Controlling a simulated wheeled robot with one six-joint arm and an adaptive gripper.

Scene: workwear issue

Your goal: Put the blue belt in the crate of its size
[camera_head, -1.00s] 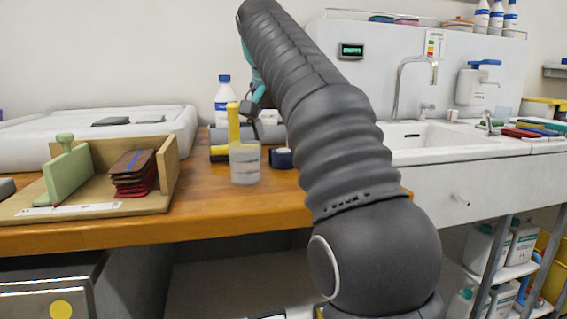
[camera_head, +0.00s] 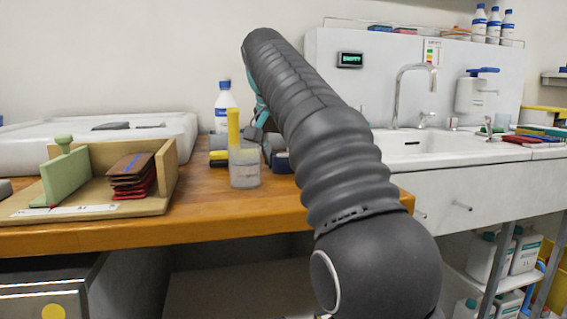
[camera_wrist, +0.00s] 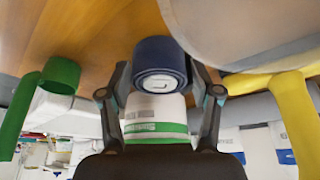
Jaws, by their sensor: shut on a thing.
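A rolled dark blue belt (camera_wrist: 160,58) sits between the fingertips of my gripper (camera_wrist: 160,82) in the wrist view, with a pale mark on its end. My gripper is shut on it, close to the wooden top. A white, printed thing with a green band (camera_wrist: 155,115) shows just below the belt; I cannot tell whether it is part of it. In the head view my arm hides most of the gripper, and part of the dark blue roll (camera_head: 282,162) shows beside the arm. I cannot make out a crate marked with a size.
A clear tub (camera_head: 244,168) and a yellow upright thing (camera_head: 233,127) stand close left of my gripper. A green curled strip (camera_wrist: 58,75) is at the wrist view's left. A wooden tray (camera_head: 90,211) with a dark red stack is at left. The front middle bench is clear.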

